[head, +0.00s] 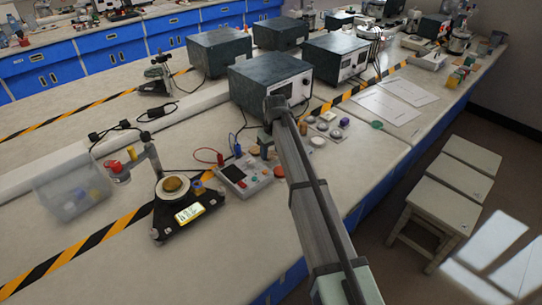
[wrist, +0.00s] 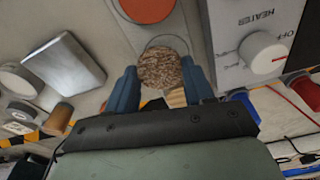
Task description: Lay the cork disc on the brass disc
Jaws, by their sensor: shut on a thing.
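The cork disc (wrist: 160,68) is speckled brown and sits between the two blue fingers of my gripper (wrist: 162,84) in the wrist view. The fingers are shut on its sides. I cannot tell whether it touches the surface beneath. In the head view my gripper (head: 267,138) points down beside the tray of small parts, and the cork is not clear there. A gold-brown disc (head: 174,185), which looks like the brass disc, lies on the round pan of the black-based stand at the left, well away from my gripper.
A grey heater box (head: 245,180) with knobs stands between my gripper and the stand. An orange-brown disc (wrist: 147,8) and a grey square plate (wrist: 66,66) lie near the cork. A clear bin (head: 72,190) is at far left. A dark instrument box (head: 270,88) stands behind my gripper.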

